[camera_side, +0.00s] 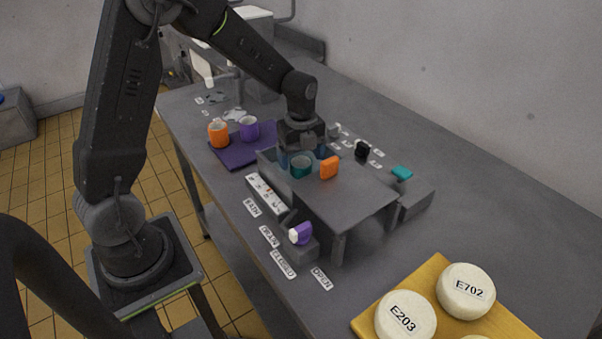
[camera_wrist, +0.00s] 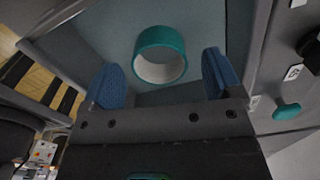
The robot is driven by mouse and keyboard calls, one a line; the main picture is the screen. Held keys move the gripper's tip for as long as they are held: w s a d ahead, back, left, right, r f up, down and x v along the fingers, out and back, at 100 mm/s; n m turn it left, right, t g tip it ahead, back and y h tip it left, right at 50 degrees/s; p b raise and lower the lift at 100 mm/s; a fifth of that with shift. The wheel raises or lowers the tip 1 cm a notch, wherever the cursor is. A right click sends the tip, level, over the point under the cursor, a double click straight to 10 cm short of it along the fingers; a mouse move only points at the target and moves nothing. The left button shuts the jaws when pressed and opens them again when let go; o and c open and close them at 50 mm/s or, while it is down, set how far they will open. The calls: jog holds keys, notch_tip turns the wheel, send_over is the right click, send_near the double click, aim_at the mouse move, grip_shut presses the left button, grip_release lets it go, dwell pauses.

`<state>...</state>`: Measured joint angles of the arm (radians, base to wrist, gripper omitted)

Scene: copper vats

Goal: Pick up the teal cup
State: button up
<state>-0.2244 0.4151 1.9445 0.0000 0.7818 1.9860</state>
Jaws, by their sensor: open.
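The teal cup (camera_side: 301,167) stands inside the grey vat on the table, close below my gripper (camera_side: 300,160). In the wrist view the teal cup (camera_wrist: 160,55) shows its rim and pale inside, lying ahead of and between the two blue fingertips. My gripper (camera_wrist: 165,78) is open and empty, with a clear gap between each finger and the cup. In the side view part of the vat's inside and the fingertips are hard to make out.
An orange cup (camera_side: 218,133) and a purple cup (camera_side: 249,128) stand on a purple mat (camera_side: 232,157) at the left. A yellow board (camera_side: 372,322) with white labelled rounds lies at the front right.

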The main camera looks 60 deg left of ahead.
jog(key=shift+d+f, duration=0.1)
jog(key=shift+f, duration=1.9)
jog(key=shift+c, duration=0.4)
jog(key=c, duration=1)
jog(key=shift+o, duration=0.2)
